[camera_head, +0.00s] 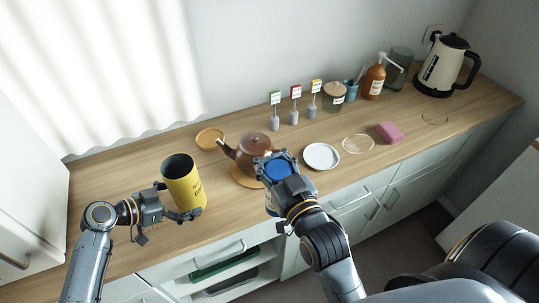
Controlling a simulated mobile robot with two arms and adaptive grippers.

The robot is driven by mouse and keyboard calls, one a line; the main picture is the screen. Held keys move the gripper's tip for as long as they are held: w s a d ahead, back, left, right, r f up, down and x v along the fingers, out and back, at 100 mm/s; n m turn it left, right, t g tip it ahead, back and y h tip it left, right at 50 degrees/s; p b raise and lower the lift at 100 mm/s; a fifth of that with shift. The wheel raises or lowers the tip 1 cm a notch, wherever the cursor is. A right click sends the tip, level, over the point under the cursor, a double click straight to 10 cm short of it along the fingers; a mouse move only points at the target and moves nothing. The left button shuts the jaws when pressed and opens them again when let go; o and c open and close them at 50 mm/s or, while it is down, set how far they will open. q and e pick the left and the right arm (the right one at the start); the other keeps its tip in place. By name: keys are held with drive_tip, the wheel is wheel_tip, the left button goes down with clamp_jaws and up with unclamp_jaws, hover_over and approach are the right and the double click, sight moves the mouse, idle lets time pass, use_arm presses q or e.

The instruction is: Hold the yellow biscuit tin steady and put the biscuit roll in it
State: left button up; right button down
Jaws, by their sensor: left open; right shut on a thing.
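The yellow biscuit tin (186,190) stands upright and open-topped on the wooden counter at the left, with a dark inside. My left gripper (175,201) is open, with its fingers at the tin's left side and front; whether they touch it I cannot tell. My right gripper (276,172) is shut on a blue-topped thing, apparently the biscuit roll (278,169), near the counter's front edge. The gripper hides much of the roll. The roll is to the right of the tin and apart from it.
A brown teapot (254,149) on a round board stands just behind my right gripper. An orange dish (210,138) lies behind the tin. A white plate (321,156), a pink block (390,132) and a kettle (442,70) are to the right. Labelled stands and jars line the wall.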

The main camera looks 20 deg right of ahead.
use_arm(q)
drive_tip(key=shift+c, duration=0.2)
drive_tip(key=c, duration=0.8)
